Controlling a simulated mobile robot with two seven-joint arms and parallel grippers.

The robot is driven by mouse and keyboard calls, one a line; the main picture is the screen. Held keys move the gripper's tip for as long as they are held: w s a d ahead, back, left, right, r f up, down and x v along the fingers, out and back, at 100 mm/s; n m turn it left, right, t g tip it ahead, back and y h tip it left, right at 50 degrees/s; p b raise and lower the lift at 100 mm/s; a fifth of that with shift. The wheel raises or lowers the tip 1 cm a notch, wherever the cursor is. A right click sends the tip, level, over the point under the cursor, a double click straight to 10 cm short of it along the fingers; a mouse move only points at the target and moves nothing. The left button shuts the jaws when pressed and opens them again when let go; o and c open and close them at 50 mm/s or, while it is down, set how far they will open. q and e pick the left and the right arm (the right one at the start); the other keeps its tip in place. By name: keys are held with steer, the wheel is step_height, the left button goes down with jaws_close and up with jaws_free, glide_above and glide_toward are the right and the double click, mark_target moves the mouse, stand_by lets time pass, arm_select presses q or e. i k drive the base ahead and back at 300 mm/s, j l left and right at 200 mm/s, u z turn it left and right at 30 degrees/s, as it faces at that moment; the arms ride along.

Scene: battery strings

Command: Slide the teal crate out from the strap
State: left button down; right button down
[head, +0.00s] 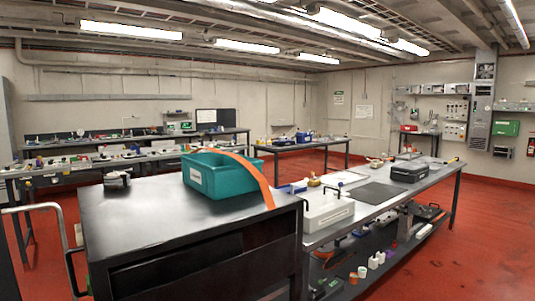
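The teal crate (212,183) stands upright on the dark top of a cart (135,228), towards its right rear. It is open at the top, with a small pale label on its front left. An orange strap (259,174) arches over the crate's right part. Its right end hangs down in front of the crate's right side to the cart top. The strap's far end is hidden behind the crate. Neither of my grippers shows in the head view.
A small dark device (117,180) sits at the cart's back left. A long workbench (375,192) adjoins on the right, with a white case (328,212) and a black case (409,172). The cart's front top is clear. Red floor (460,240) lies open at right.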

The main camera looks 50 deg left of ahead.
mark_target(218, 176)
steer(key=i, duration=1.2)
steer(key=i+u, duration=0.3)
steer(key=i, duration=0.2)
steer(key=i+u, duration=0.3)
steer(key=i, duration=0.2)
steer(key=i+u, duration=0.1)
steer(key=i, duration=0.7)
steer(key=z, duration=6.35)
